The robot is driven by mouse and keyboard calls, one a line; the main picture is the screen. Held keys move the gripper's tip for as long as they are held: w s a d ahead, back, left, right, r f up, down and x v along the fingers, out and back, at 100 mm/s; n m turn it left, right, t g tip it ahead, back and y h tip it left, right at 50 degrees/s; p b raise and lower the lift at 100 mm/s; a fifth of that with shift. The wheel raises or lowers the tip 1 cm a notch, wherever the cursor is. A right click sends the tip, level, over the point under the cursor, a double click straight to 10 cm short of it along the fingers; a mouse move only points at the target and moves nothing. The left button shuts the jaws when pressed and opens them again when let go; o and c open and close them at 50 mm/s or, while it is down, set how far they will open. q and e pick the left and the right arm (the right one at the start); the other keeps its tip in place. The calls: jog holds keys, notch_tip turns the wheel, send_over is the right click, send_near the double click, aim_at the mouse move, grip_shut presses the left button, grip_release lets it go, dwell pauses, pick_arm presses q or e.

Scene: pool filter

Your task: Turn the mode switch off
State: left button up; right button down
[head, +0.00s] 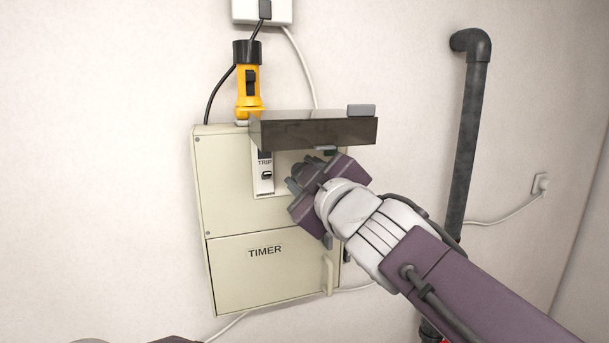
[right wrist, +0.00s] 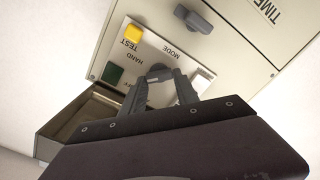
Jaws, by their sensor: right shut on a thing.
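The beige control box (head: 222,190) hangs on the wall. Its mode panel is mostly hidden behind my right gripper (head: 300,186) in the head view. In the right wrist view the panel appears upside down, with the printed words MODE, TEST and HAND. There my right gripper (right wrist: 160,82) is shut on a small dark grey knob (right wrist: 158,69), seemingly the mode switch, below the MODE word. The fingers hide much of the knob, so its setting cannot be read.
A dark cover (head: 310,131) juts out above the panel. A TRIP switch (head: 265,176) is left of my gripper. The wrist view shows a yellow button (right wrist: 132,33), a green one (right wrist: 113,74) and a grey handle (right wrist: 193,18). A yellow torch (head: 249,90) stands on the box.

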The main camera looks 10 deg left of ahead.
jog(key=c, duration=1.1)
grip_release()
jog(key=shift+r, duration=0.1)
jog(key=shift+o, duration=0.9)
jog(key=b+v, duration=0.4)
jog(key=v, duration=0.5)
jog(key=shift+w, duration=0.15)
